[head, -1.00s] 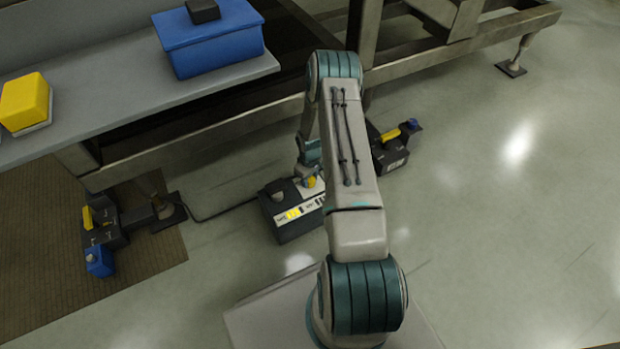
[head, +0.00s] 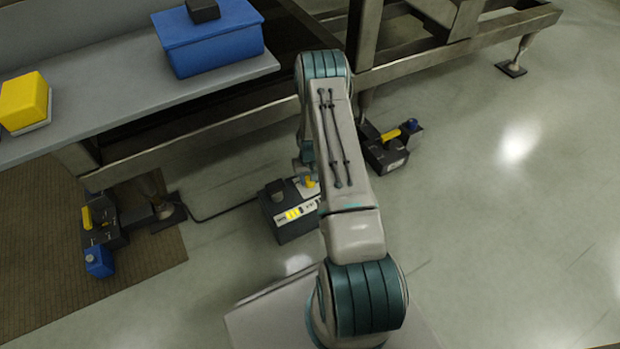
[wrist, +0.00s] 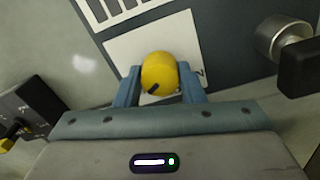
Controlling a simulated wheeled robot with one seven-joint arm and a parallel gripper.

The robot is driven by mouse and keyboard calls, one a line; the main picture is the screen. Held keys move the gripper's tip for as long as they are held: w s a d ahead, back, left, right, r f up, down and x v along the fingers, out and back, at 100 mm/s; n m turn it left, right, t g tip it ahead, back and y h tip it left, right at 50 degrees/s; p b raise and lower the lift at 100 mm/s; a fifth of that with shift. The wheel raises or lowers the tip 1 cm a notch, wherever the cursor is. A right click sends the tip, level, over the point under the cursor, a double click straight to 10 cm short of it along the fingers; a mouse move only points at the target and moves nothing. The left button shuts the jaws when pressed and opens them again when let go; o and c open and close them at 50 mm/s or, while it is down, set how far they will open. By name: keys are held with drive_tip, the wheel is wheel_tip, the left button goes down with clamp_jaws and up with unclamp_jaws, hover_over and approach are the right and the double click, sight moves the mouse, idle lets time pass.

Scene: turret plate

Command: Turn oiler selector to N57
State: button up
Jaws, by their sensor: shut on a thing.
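The oiler is a dark box (head: 290,230) on the floor with a light label and yellow marks on its near face. Its yellow selector knob (wrist: 160,73) shows in the wrist view on a pale plate (wrist: 120,50), with a short dark mark at its lower left. My gripper (wrist: 160,86) has its two blue fingers on either side of the knob and is shut on it. The knob also shows in the head view (head: 310,182), partly behind my arm. The lettering on the plate is mostly hidden or too small to read.
A dark unit with a yellow lever (head: 386,150) stands to the right of the box. Another with a blue part (head: 98,262) stands at the left on a brown mat. A bench with a blue case (head: 210,45) and a yellow box (head: 25,100) is above. Floor at right is clear.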

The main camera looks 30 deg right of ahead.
idle(0.4)
drive_tip(key=o, duration=1)
wheel_tip(320, 180, up, 14)
drive_tip(key=p, duration=0.5)
drive_tip(key=shift+f, duration=0.1)
